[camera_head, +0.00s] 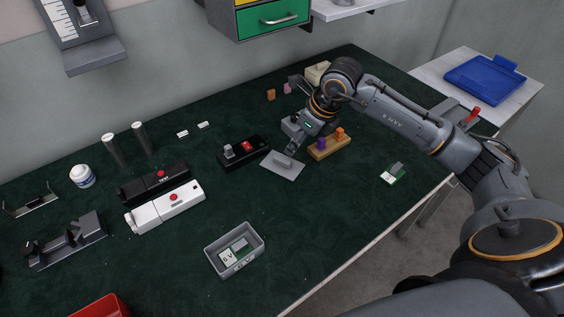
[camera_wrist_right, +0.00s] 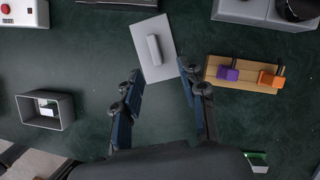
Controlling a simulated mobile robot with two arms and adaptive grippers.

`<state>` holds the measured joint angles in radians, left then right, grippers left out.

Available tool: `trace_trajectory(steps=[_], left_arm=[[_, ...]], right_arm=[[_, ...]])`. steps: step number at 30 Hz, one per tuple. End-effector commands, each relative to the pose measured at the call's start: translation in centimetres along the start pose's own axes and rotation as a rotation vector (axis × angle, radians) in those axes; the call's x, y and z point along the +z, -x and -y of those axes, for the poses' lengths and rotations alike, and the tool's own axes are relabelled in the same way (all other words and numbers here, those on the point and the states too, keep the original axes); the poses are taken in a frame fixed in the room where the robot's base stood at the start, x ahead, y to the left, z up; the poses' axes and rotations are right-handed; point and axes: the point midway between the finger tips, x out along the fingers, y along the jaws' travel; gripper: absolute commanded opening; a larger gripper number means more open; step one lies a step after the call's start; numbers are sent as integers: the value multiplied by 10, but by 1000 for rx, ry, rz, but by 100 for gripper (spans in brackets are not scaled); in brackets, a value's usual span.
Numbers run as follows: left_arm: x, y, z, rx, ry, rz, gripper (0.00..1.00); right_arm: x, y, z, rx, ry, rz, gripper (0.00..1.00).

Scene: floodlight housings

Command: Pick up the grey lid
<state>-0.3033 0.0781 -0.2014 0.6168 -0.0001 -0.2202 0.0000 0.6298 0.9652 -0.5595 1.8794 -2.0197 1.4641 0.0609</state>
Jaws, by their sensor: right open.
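The grey lid (camera_head: 281,167) is a flat rectangular plate lying on the dark green table top, near the middle of the head view. In the right wrist view the lid (camera_wrist_right: 167,66) shows a raised bar-shaped handle (camera_wrist_right: 154,48) along its middle. My left gripper is not in view.
A wooden block (camera_head: 329,148) with purple and orange pieces stands right of the lid. A black box with a red button (camera_head: 244,152) is at its left. A grey bin (camera_head: 234,250) holds cards in front. Bare table lies between the bin and lid.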

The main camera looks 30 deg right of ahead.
Motion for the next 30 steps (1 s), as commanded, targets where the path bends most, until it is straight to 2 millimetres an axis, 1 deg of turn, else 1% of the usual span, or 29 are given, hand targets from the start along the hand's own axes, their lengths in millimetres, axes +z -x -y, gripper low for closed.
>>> trace_trajectory(steps=[1, 3, 8, 11, 15, 18, 21, 27, 28, 29, 30], left_arm=[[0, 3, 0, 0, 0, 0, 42], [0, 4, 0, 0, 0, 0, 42], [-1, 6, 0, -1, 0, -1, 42], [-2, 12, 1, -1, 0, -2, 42], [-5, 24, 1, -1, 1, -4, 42], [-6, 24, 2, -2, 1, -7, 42], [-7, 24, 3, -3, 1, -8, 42], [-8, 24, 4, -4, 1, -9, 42], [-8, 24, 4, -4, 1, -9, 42], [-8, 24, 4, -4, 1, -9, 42], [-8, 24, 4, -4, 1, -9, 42]], right_arm=[[1, -8, -1, 5, -1, -1, 42], [1, -17, -1, 3, -1, 0, 42], [1, -28, -1, 2, 0, 1, 42], [2, -36, -5, 6, 0, 0, 42], [5, -57, -11, 7, -1, -1, 42], [4, -71, -9, 5, -2, 0, 42], [4, -78, -9, 3, 0, 2, 42], [4, -79, -9, 2, 1, 2, 42], [4, -79, -9, 2, 1, 2, 39], [4, -79, -9, 2, 1, 2, 33], [4, -79, -9, 2, 1, 2, 25]])
